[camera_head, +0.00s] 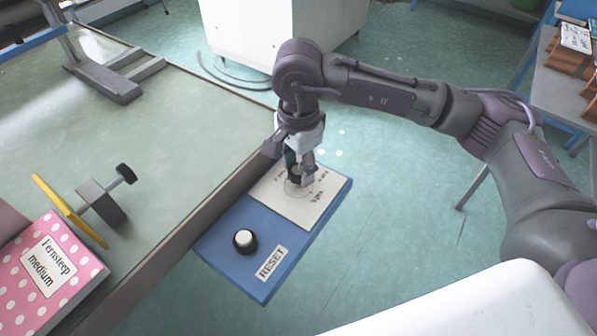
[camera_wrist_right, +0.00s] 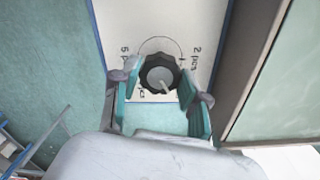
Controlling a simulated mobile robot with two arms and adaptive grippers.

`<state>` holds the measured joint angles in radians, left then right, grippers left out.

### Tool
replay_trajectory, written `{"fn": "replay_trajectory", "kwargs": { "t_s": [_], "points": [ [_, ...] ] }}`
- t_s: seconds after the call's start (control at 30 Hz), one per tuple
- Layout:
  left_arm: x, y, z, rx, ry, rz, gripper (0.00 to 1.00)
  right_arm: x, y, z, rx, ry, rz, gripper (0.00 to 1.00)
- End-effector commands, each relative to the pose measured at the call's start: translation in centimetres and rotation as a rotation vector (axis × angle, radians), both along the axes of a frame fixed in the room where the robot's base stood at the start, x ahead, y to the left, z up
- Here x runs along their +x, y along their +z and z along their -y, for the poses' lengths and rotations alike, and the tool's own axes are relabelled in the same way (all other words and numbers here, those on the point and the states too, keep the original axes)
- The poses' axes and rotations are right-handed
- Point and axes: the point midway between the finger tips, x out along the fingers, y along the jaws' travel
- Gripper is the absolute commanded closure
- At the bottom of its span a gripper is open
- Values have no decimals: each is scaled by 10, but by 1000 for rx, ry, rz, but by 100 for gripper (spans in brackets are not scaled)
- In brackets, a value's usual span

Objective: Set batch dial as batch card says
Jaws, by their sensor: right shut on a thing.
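The batch dial (camera_wrist_right: 160,74) is a dark scalloped knob with a grey cap on a white plate (camera_wrist_right: 112,20). In the wrist view its pale pointer line slants down and right. "2 pcs" is printed at right and "5 pcs" at left; a lower label is partly hidden. My right gripper (camera_wrist_right: 160,90) is shut on the dial, its teal pads at the dial's two sides. In the head view the right gripper (camera_head: 299,178) points down at the plate and hides most of the dial. No card clearly readable as a batch card shows. My left gripper is out of view.
The blue panel (camera_head: 215,243) at the table edge also bears a white-capped button (camera_head: 245,240) beside a "RESET" label (camera_head: 271,263). A pink dotted box (camera_head: 50,275) reads "Fernsteep medium". A yellow-plated clamp-like fixture (camera_head: 70,211) stands near it on the green table (camera_head: 165,150).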

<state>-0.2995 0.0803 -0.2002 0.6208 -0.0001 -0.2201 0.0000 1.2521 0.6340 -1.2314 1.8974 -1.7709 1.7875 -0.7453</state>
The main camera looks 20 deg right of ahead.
Motion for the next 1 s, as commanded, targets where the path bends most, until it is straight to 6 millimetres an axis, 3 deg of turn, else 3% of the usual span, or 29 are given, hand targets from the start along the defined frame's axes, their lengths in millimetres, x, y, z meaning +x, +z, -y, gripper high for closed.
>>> {"fn": "replay_trajectory", "kwargs": {
  "t_s": [0.57, 0.6, 0.7, 1.0],
  "points": [
    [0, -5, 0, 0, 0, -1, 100, 1, 2, -1, 3, 29, 2, 90],
    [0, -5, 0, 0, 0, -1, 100, 1, 2, -1, 3, 29, 2, 49],
    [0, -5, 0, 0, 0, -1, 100, 0, 1, -1, 2, 29, 1, 32],
    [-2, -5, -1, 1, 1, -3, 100, 0, 1, 0, 1, 29, 1, 30]
  ]
}}
